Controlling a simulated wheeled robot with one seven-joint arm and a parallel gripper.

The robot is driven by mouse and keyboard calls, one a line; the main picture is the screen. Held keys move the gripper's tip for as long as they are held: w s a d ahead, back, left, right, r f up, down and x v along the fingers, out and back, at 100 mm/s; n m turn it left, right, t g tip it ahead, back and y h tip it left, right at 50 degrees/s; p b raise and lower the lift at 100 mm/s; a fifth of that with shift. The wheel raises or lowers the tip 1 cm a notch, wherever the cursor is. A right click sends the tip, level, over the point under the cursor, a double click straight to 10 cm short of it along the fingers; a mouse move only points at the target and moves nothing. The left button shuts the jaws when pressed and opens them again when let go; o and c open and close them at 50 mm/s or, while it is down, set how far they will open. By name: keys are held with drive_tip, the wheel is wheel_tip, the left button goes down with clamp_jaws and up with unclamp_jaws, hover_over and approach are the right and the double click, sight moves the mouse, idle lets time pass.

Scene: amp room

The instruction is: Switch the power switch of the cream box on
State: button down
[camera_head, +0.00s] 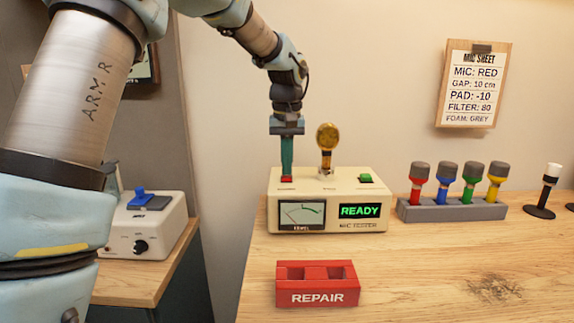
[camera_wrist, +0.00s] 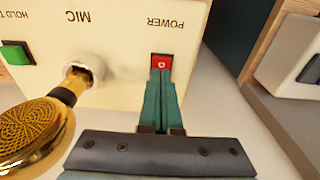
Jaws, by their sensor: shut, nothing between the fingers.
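The cream box (camera_head: 331,215), lettered MIC TESTER, stands on the wooden bench. Its small display (camera_head: 362,211) glows green with READY. A red power switch (camera_wrist: 161,61) sits on its top under the label POWER in the wrist view; it also shows in the head view (camera_head: 286,180) at the box's top left. My gripper (camera_head: 287,173) points straight down with its green fingers together and empty. The fingertips (camera_wrist: 161,72) are at the switch and overlap its near edge; I cannot tell whether they touch it. The fingers hide part of the switch.
A gold microphone (camera_head: 327,140) stands in the box's top socket, close right of my gripper. A green button (camera_head: 366,178) is at top right. A red REPAIR tray (camera_head: 317,297) lies in front. A grey rack (camera_head: 452,211) holds several microphones. Another white box (camera_head: 150,225) is left.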

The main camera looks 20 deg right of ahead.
drive_tip(key=r+p, duration=0.4)
drive_tip(key=shift+w+r, duration=0.2)
wheel_tip(320, 180, up, 10)
drive_tip(key=w+b, duration=0.1)
drive_tip(key=shift+d+f+b, duration=0.25)
drive_tip(key=shift+d+b, duration=0.05)
drive_tip(key=shift+d, duration=0.05)
